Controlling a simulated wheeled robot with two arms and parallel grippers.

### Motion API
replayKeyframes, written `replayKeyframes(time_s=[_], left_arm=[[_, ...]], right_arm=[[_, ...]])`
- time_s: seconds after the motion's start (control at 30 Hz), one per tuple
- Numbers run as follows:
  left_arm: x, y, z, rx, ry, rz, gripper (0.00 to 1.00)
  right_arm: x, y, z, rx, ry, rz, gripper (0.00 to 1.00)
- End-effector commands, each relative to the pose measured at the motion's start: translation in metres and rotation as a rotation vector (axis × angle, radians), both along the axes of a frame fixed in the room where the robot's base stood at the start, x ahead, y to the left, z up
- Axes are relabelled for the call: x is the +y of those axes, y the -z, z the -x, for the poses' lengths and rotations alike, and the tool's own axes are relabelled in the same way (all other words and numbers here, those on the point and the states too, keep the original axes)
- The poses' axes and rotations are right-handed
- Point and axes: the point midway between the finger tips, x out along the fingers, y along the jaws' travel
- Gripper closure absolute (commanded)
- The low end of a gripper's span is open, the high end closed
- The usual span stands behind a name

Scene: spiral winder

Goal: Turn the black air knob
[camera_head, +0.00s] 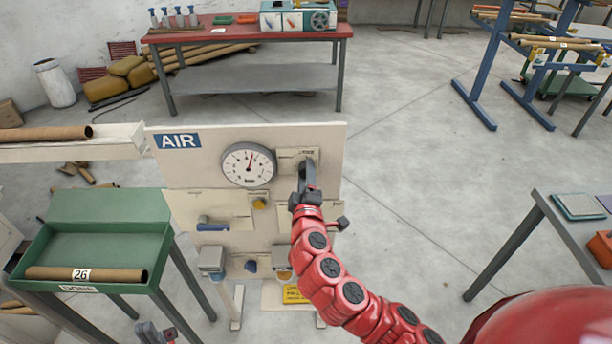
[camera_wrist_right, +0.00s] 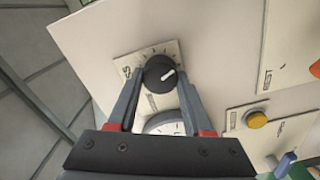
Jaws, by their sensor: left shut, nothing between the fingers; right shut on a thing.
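The black air knob (camera_wrist_right: 160,74) sits on a small plate with a printed scale on the pale AIR panel (camera_head: 325,135). Its white pointer line points right and slightly up in the right wrist view. My right gripper (camera_wrist_right: 160,80) is shut on the knob, one finger on each side. In the head view my right gripper (camera_head: 308,168) reaches the plate right of the round gauge (camera_head: 248,165) and hides the knob. The gauge needle points nearly straight up. My left gripper (camera_head: 155,332) is low at the bottom left, shut and empty, away from the panel.
A yellow button (camera_wrist_right: 257,120) and a blue lever (camera_head: 212,226) are on the panel below. A green tray (camera_head: 105,205) with a cardboard tube (camera_head: 85,274) stands left. A red-topped bench (camera_head: 250,38) stands behind. The floor right of the panel is clear.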

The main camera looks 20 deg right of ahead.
Motion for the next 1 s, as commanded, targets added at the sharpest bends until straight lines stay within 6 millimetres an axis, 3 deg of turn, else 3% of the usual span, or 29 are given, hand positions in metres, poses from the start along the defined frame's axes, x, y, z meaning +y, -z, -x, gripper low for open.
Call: replayKeyframes(time_s=[0.3,0.8,0.83,1.0], left_arm=[[0.0,0.0015,0.0001,0.0,0.0,0.0,1.0],[0.0,0.0016,0.0001,0.0,0.0,0.0,1.0],[0.0,0.0016,0.0001,0.0,0.0,0.0,1.0],[0.0,0.0016,0.0,0.0,0.0,0.0,1.0]], right_arm=[[0.0013,0.0013,-0.0001,0.031,-0.004,0.1,1.0],[0.0014,0.0012,0.0,0.035,-0.004,0.117,1.0],[0.0014,0.0012,0.0,0.035,-0.004,0.117,0.46],[0.001,0.001,0.0,0.035,-0.003,0.117,0.19]])
